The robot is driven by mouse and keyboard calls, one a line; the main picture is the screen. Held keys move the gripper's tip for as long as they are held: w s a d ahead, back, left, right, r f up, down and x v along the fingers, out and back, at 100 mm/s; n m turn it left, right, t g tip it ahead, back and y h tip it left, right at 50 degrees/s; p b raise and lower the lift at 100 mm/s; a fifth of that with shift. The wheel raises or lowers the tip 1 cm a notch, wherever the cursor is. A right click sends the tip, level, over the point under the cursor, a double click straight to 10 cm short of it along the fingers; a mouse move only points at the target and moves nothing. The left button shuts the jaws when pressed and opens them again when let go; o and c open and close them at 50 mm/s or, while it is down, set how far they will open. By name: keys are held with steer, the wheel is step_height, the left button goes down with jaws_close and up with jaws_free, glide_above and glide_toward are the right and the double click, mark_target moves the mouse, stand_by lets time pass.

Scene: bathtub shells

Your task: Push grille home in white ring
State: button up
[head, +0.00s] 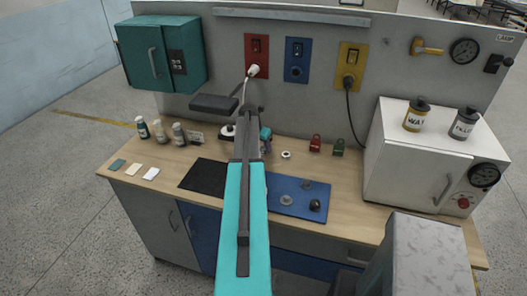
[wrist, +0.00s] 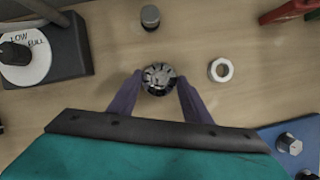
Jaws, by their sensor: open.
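In the wrist view, my gripper (wrist: 158,88) is open, its two dark purple fingers spread on either side of a round dark grey piece with a slotted, grille-like face (wrist: 158,78). The fingers look close to its sides; I cannot tell whether they touch it. I cannot tell whether a ring lies under or around this piece. A white ring (wrist: 221,70) with an open centre lies on the wooden worktop to the right of the right finger. The white ring also shows in the head view (head: 286,155), right of my arm. My fingertips are hidden there.
A dial box marked LOW and FULL (wrist: 40,50) stands left of my gripper. A grey cylinder (wrist: 150,17) stands beyond it. A blue mat (head: 275,207) with small parts lies to the right. Red (head: 315,143) and green (head: 338,147) objects stand toward the back.

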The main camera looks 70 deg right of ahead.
mark_target(262, 148)
stand_by(0.3)
jaws_close()
steer(key=shift+r, duration=0.15)
steer(key=shift+r+b, duration=1.15)
steer(key=shift+r, duration=0.2)
steer(key=shift+a+r, duration=0.2)
steer(key=shift+r, duration=0.05)
steer(key=a+b, duration=0.2)
steer(key=a, duration=0.3)
steer(key=s+a+r+b, duration=0.1)
steer(key=a+b, duration=0.1)
steer(key=a, duration=0.3)
steer(key=s+a+b, duration=0.1)
steer(key=a+b, duration=0.1)
steer(key=a, duration=0.3)
steer(key=shift+s+a+r, duration=0.15)
steer(key=shift+a+r, duration=0.05)
steer(key=shift+r, duration=0.1)
